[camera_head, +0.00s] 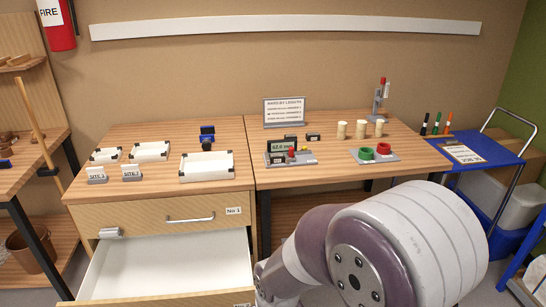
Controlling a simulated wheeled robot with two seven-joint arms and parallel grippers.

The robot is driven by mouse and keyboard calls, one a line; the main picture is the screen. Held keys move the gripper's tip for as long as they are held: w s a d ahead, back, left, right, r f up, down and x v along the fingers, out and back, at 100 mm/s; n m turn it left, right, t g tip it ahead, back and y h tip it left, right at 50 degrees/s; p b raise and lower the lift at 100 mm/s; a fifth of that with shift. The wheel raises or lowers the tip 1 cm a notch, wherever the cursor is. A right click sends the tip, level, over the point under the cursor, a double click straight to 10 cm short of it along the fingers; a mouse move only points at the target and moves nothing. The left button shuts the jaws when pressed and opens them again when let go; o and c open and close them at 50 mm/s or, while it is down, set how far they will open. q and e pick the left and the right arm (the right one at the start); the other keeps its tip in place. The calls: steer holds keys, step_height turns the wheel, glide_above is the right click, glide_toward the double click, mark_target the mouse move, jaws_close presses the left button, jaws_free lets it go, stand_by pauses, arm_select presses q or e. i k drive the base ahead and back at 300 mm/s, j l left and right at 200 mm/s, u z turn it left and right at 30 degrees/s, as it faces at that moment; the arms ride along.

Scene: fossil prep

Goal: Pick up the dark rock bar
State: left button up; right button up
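I cannot single out the dark rock bar for sure. A small dark block (313,137) lies on the right-hand table behind the gauge, and it is too small to tell what it is. Dark blue pieces (207,136) stand at the back of the left cabinet top. A large purple and white link of my arm fills the lower right and hides part of the right table's front and the floor. Neither of my grippers is in view.
The cabinet (150,215) has an open, empty-looking white drawer (175,268). White trays (207,167) and site labels (97,174) stand on top. The right table (330,158) holds a gauge (281,146), a sign (284,112), pale cylinders (360,129) and green and red rings (367,153). A blue cart (480,148) stands right.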

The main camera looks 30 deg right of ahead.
mark_target(279, 158)
steer(key=i+l+z, duration=0.1)
steer(key=i+l, duration=0.35)
steer(key=l, duration=0.25)
steer(key=i+l+z, duration=0.1)
steer(key=i+l, duration=0.35)
steer(key=l, duration=0.25)
steer(key=i+l+z, duration=0.15)
steer(key=i+l, duration=0.35)
steer(key=l, duration=0.1)
